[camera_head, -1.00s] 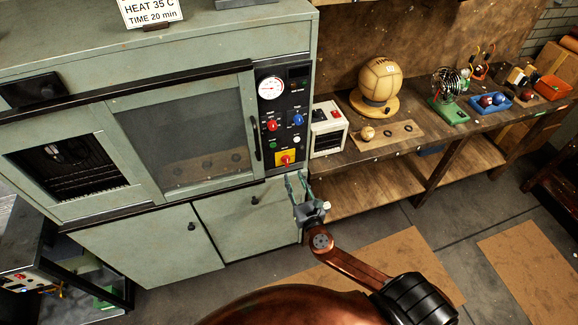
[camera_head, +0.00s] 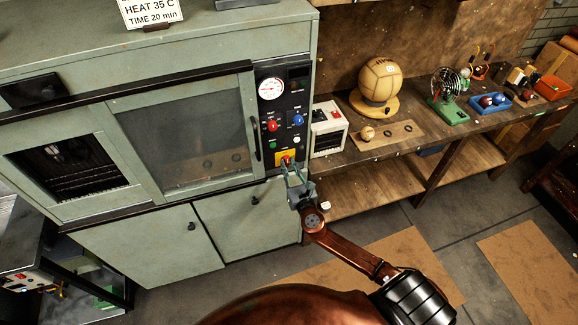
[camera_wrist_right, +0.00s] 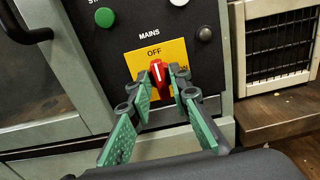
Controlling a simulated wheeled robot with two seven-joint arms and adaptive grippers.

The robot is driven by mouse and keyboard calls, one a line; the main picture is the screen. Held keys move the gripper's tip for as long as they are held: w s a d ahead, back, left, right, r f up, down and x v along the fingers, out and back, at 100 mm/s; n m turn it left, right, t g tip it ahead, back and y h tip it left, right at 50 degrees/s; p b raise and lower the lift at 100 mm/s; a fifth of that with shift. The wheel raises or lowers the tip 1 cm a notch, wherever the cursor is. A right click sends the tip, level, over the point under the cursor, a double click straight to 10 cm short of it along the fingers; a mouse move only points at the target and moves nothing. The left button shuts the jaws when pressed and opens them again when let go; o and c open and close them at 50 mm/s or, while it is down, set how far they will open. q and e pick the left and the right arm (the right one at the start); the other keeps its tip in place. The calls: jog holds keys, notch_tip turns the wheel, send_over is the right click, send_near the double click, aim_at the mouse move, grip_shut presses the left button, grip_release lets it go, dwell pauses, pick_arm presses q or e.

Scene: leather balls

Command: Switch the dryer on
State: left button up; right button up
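The dryer is the large grey-green cabinet (camera_head: 220,50) with a glass window and a black control panel. Low on that panel, a red mains knob (camera_wrist_right: 157,73) sits on a yellow plate (camera_wrist_right: 140,62) marked OFF at its top. The knob's white mark points up, towards OFF. My right gripper (camera_head: 292,168) is at the panel's lower end. In the wrist view, its green-padded fingers (camera_wrist_right: 160,82) are apart, one on each side of the knob. I cannot tell whether they touch it. My left gripper is not in view.
Above the mains plate are a green button (camera_wrist_right: 104,17), a red knob (camera_head: 272,126), a blue knob (camera_head: 298,120) and a dial (camera_head: 271,88). The door's black handle (camera_head: 254,138) is left of the panel. A white heater-like box (camera_head: 327,130) stands close on the right, on the workbench.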

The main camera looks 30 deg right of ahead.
grip_shut()
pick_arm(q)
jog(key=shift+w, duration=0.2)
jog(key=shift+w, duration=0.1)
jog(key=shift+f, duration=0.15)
pick_arm(e)
jog(key=m+b, duration=0.2)
jog(key=m, duration=0.3)
jog(key=shift+d+f, duration=0.1)
jog(key=shift+f, duration=0.05)
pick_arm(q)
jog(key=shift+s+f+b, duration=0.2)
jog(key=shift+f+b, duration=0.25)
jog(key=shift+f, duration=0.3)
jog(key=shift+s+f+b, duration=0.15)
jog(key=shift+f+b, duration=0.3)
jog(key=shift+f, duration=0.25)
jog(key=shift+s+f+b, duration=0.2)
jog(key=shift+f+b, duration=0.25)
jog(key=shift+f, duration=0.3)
pick_arm(e)
jog(key=shift+d+f+m, duration=0.1)
jog(key=shift+m, duration=3.1)
jog(key=shift+d+f+m, duration=0.1)
jog(key=shift+m, duration=3.1)
